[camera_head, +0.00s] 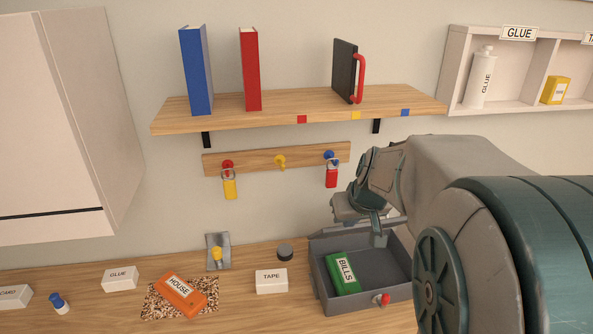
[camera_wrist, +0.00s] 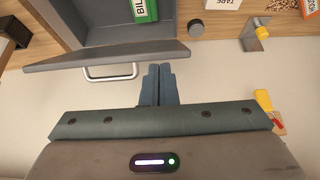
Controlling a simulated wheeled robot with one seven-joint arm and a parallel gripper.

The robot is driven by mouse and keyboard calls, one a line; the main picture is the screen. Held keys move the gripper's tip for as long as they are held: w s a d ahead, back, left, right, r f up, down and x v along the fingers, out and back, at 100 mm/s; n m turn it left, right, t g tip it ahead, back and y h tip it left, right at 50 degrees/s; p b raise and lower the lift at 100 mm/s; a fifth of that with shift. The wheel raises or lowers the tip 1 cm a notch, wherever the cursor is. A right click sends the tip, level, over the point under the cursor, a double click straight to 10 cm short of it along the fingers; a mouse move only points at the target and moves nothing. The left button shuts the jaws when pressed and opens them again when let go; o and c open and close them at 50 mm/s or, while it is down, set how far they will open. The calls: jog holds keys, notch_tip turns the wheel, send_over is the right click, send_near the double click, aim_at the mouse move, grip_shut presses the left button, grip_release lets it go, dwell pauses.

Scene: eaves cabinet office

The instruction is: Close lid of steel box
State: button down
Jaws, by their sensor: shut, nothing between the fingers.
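The grey steel box (camera_head: 318,277) stands open on the wooden counter at lower right in the head view. A green BILLS block (camera_head: 342,273) lies inside it, also seen in the wrist view (camera_wrist: 143,10). The raised lid (camera_wrist: 105,55) shows nearly edge-on in the wrist view, with a pale bar handle (camera_wrist: 110,76) on its outer side. My gripper (camera_head: 376,238) is at the back of the box. Its fingers (camera_wrist: 158,70) are together and empty, right of the handle at the lid's edge; I cannot tell whether they touch it. A red knob (camera_head: 382,299) is on the box front.
Left on the counter are a TAPE box (camera_head: 271,282), a dark round puck (camera_head: 285,253), a metal stand with a yellow knob (camera_head: 217,253) and an orange HOUSE block (camera_head: 180,295). A peg rail (camera_head: 255,160) and shelf (camera_head: 290,108) are on the wall above.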

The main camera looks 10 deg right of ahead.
jog(key=w, duration=0.7)
jog(key=shift+w+a+f+b, duration=0.1)
jog(key=shift+a+b, duration=0.1)
jog(key=shift+b, duration=0.2)
notch_tip(320, 180, down, 3)
jog(key=b, duration=0.2)
jog(key=shift+w+b, duration=0.1)
jog(key=shift+b, duration=0.2)
jog(key=shift+f+b, duration=0.65)
jog(key=shift+f, duration=0.1)
jog(key=s+f+b, duration=0.3)
jog(key=s, duration=0.9)
jog(key=shift+d+f, duration=0.25)
